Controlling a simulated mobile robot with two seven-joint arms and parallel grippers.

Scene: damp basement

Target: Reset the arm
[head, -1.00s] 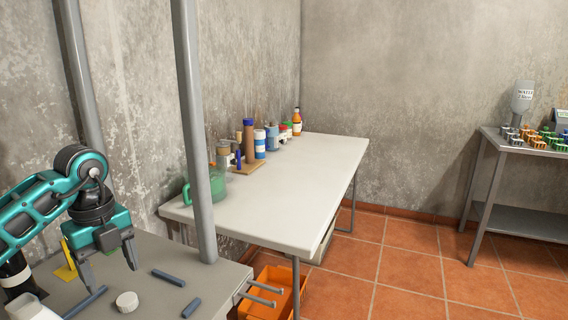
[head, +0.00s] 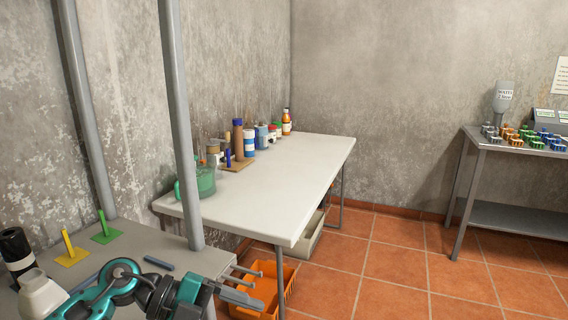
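My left arm (head: 125,285) is teal and black. It reaches in low from the left, over the front of a grey work surface (head: 205,262). My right arm and gripper are not in view.
The grey surface holds a yellow piece (head: 72,250), a green piece (head: 105,230) and a dark blue-grey bar (head: 158,264). A pole (head: 178,130) rises from it. A white table (head: 275,195) with bottles stands behind. An orange crate (head: 262,292) sits on the floor.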

